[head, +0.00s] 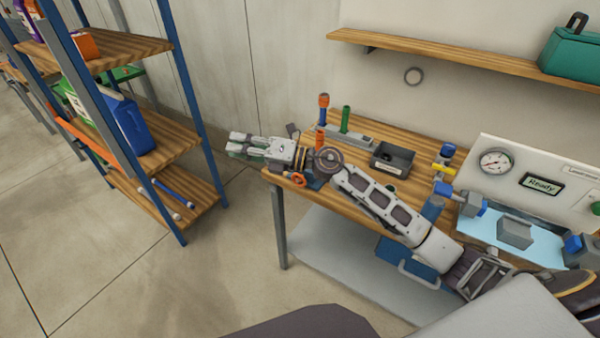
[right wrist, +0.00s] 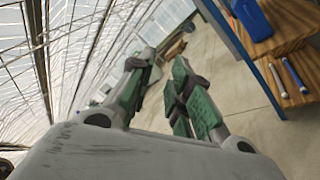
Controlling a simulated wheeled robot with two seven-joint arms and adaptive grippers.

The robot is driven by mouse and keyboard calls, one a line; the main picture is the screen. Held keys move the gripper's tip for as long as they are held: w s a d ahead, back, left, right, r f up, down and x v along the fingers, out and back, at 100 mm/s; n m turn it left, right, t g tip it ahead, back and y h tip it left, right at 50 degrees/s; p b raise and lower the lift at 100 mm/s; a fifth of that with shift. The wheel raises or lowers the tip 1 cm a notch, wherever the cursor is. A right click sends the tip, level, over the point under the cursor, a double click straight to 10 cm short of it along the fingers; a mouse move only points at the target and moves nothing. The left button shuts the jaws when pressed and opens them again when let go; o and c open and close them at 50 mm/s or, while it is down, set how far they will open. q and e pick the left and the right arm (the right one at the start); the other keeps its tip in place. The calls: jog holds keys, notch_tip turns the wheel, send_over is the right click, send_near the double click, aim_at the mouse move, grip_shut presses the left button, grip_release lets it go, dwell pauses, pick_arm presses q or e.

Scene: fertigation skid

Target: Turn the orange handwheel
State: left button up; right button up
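The orange handwheel (head: 297,180) is a small ring at the left front edge of the wooden workbench (head: 380,203). It shows just below my right wrist, which hides part of what it is mounted on. My right gripper (head: 238,145) points left, past the bench's left end, over the floor. It is to the left of and above the handwheel in the picture, apart from it. In the right wrist view its green-padded fingers (right wrist: 163,68) are spread with nothing between them. The handwheel is not visible in that view. My left gripper is not in view.
A blue-framed shelf rack (head: 183,150) with a blue jug (head: 130,125) stands left of the bench. On the bench are a grey bin (head: 392,160), upright orange and green-handled tools and a panel with a gauge (head: 495,161). Floor between rack and bench is clear.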

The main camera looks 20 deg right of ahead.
jog(key=f+n+g, duration=0.1)
jog(key=n+g, duration=0.2)
jog(key=n+g+h, duration=0.3)
jog(key=n+h, duration=0.2)
jog(key=h, duration=0.9)
send_over(299, 174)
jog(key=s+d, duration=0.4)
notch_tip(299, 174, down, 6)
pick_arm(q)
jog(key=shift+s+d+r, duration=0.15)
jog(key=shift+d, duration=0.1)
pick_arm(e)
jog(key=shift+s+a+f, duration=0.1)
jog(key=shift+s+a, duration=0.05)
